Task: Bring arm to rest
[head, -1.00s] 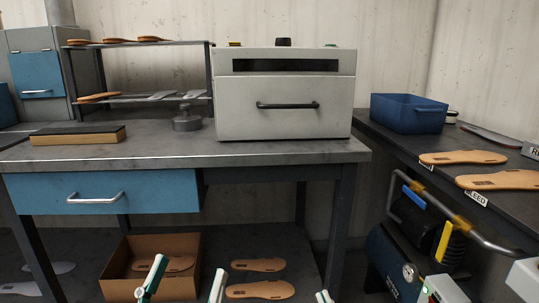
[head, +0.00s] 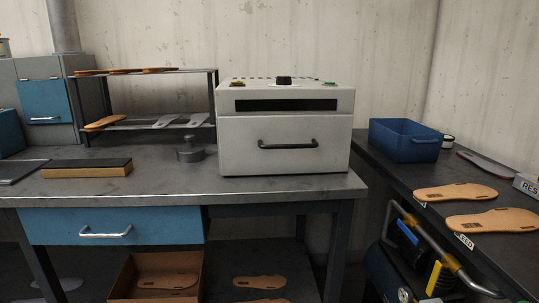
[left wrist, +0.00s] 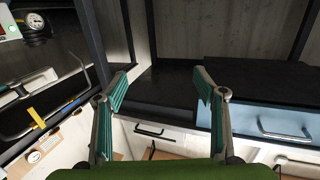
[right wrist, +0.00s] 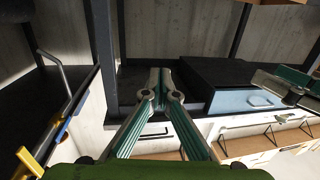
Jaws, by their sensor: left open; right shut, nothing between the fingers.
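My left gripper (left wrist: 161,88) shows in the left wrist view. Its two green-lined fingers stand wide apart with nothing between them. My right gripper (right wrist: 160,78) shows in the right wrist view. Its fingertips meet and hold nothing. Neither gripper touches anything that I can see. In the head view neither arm is in the picture. Part of another gripper (right wrist: 290,85), likely my left one, shows at the right edge of the right wrist view.
A workbench (head: 190,187) carries a grey oven (head: 285,130), a shelf rack (head: 146,72) and a sanding block (head: 87,168). The right-hand bench holds a blue bin (head: 404,140) and orange soles (head: 456,193). A cardboard box (head: 124,279) stands below.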

